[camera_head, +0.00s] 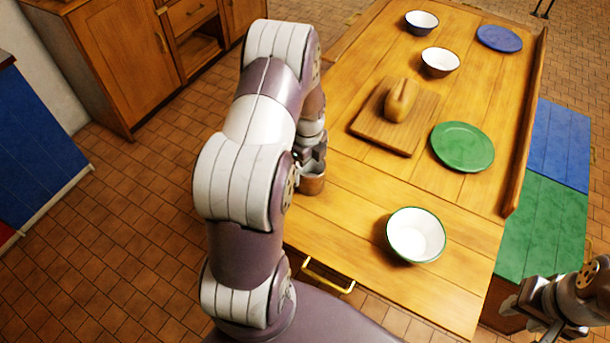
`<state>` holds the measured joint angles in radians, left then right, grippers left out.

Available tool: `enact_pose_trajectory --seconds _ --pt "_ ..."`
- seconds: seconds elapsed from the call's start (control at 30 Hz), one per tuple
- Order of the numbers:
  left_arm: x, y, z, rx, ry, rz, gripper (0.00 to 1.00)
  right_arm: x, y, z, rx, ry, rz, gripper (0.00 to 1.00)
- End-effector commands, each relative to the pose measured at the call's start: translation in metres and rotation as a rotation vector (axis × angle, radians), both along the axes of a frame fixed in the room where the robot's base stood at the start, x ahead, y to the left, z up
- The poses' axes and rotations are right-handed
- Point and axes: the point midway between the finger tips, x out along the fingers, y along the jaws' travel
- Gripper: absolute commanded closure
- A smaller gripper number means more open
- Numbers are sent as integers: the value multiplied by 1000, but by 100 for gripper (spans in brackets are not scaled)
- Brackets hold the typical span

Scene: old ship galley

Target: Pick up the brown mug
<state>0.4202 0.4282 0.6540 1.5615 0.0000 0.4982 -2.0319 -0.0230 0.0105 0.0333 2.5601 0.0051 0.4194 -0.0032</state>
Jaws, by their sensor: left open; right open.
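The brown mug (313,184) stands on the wooden table at its left edge, partly hidden by my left arm and gripper. My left gripper (314,168) is open right at the mug, seemingly over its top. The overlap hides whether the fingers touch it. My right gripper (532,322) is open and empty at the lower right, off the table's right side and far from the mug.
The wooden table (350,210) also holds a white bowl with a green rim (416,235), a green plate (462,147), a loaf (400,100) on a cutting board (372,128), two more bowls (440,62) (421,22) and a blue plate (499,38). A raised ledge (525,125) runs along the right.

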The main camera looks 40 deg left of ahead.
Motion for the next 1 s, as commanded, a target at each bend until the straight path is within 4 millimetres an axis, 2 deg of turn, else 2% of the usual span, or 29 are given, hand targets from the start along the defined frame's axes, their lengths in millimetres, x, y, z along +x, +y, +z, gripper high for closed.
enact_pose_trajectory --seconds 0.13,0.33,0.37,0.4,0.5,0.8,1.0 --pt "0 0 -17 0 0 0 0 0 0 1 0 0 0 57" --pt "0 0 -18 0 0 1 0 0 0 1 0 0 0 57" --pt "0 0 -18 0 0 1 6 0 0 1 0 0 0 57" --pt "0 0 -18 0 0 1 20 0 0 1 0 0 0 57" --pt "0 0 -18 0 0 1 50 0 0 1 0 0 0 57" --pt "0 0 -15 1 -2 1 50 0 0 0 0 0 0 57" --pt "1 0 7 2 -4 1 50 0 0 -2 0 0 0 57"
